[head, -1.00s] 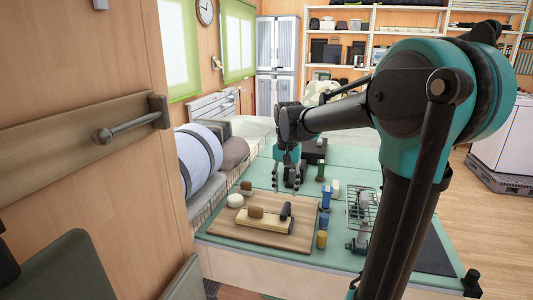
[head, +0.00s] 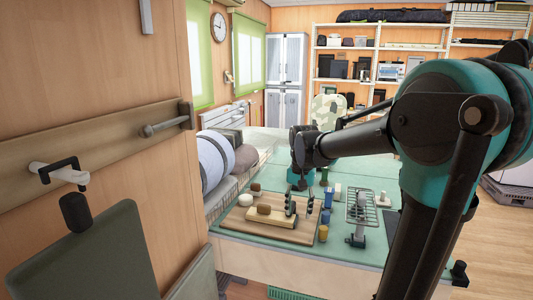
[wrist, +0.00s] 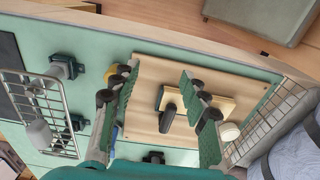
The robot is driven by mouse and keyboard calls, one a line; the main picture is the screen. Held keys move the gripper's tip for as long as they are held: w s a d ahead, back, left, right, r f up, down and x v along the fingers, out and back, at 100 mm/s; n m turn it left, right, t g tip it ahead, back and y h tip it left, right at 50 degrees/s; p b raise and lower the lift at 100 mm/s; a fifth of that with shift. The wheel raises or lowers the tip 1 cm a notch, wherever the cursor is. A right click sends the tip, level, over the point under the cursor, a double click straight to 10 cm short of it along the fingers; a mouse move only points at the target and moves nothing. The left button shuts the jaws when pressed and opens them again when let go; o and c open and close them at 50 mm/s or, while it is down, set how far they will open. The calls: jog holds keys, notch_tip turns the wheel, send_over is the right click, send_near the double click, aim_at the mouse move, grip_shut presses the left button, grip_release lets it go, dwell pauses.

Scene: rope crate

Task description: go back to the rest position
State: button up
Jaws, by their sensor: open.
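My gripper (head: 299,210) is open and empty. It hangs over the wooden board (head: 248,227) on the green table, its fingers pointing down. In the wrist view its two spread fingers (wrist: 158,75) frame part of the board. A pale wooden block (wrist: 213,101) with a dark handle-like piece lies on the board between and behind the fingers. In the head view the fingers hide part of this block.
A wire rack (head: 363,212) with a pale cup-like thing stands right of the board. A blue piece (head: 328,198) and a yellow cylinder (head: 323,233) stand between them. A rolled bundle (head: 215,160) lies at the left. A wooden wall fills the left side.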

jog(key=s+d+f+n+t, duration=0.1)
jog(key=s+d+f+t, duration=0.1)
jog(key=s+d+f, duration=0.2)
jog(key=s+d+f+n+t, duration=0.1)
jog(key=s+d+f, duration=0.3)
jog(key=s+f, duration=0.7)
jog(key=shift+s+d+n+t, duration=0.25)
jog(key=shift+s+n+t, duration=0.15)
jog(key=shift+s+n, duration=0.35)
dwell(0.8)
